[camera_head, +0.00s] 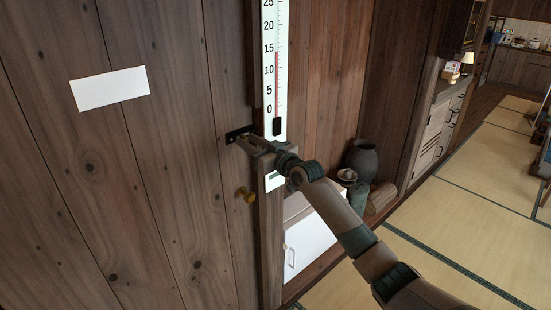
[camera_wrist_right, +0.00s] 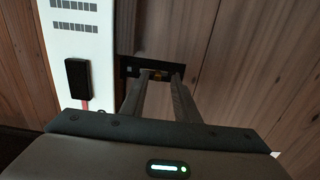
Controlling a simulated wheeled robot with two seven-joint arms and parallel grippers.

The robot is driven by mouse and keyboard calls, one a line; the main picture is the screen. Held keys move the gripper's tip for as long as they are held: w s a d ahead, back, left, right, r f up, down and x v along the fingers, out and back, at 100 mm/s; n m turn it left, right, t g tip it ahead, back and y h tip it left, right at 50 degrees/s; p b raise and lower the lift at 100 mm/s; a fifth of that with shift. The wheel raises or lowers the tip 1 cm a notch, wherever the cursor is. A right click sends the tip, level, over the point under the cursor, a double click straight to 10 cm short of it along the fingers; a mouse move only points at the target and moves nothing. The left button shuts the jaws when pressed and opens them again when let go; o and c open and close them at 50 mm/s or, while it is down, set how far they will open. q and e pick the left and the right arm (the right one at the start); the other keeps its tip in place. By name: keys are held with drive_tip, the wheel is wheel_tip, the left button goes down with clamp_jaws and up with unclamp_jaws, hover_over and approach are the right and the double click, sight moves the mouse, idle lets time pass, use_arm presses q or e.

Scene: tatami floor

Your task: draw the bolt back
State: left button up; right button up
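The bolt (camera_head: 238,133) is a dark metal fitting on the plank door, close to the door's right edge. In the right wrist view the dark bolt plate (camera_wrist_right: 129,67) lies flat on the wood, with a small brass-coloured part (camera_wrist_right: 159,75) near its middle. My right gripper (camera_head: 241,141) reaches in from the right and its fingertips are at the bolt. In the wrist view the two fingers (camera_wrist_right: 161,75) stand apart on either side of the brass part, with a gap showing between them. The fingertips hide part of the bolt. My left gripper is not in view.
A brass knob (camera_head: 246,194) sits on the door below the bolt. A tall white thermometer (camera_head: 270,90) hangs right of it. A blank white card (camera_head: 109,88) is on the door. A white cabinet (camera_head: 308,243) and a dark vase (camera_head: 362,160) stand at right. Tatami beyond is open.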

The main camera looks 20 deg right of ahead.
drive_tip(key=b+v, duration=0.4)
drive_tip(key=v, duration=1.2)
drive_tip(key=shift+s+b, duration=0.35)
